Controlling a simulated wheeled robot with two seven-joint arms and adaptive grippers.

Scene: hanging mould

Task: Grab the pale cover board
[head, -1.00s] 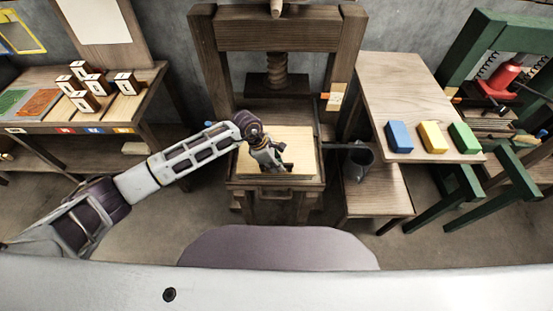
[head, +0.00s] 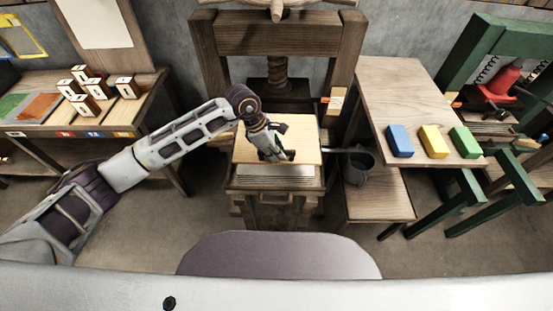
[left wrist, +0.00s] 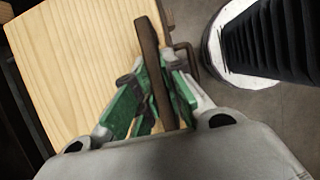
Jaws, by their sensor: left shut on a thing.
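The pale cover board (head: 295,140) lies level in the big wooden press in the head view, with a grey slab (head: 270,172) showing below its front edge. The board also fills the left part of the left wrist view (left wrist: 70,60). My left gripper (head: 277,156) is at the board's front edge. In the left wrist view my left gripper (left wrist: 155,100) has its green fingers on both sides of a dark brown strip (left wrist: 148,45) at the board's edge and is shut on it. The fingertips are partly hidden by the strip. My right gripper is not in view.
The wooden press frame (head: 275,38) and its screw (head: 279,75) stand behind and above the board. A side table (head: 390,85) with blue, yellow and green blocks is right, above a grey bucket (head: 358,167). A bench (head: 140,110) with several small blocks is left.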

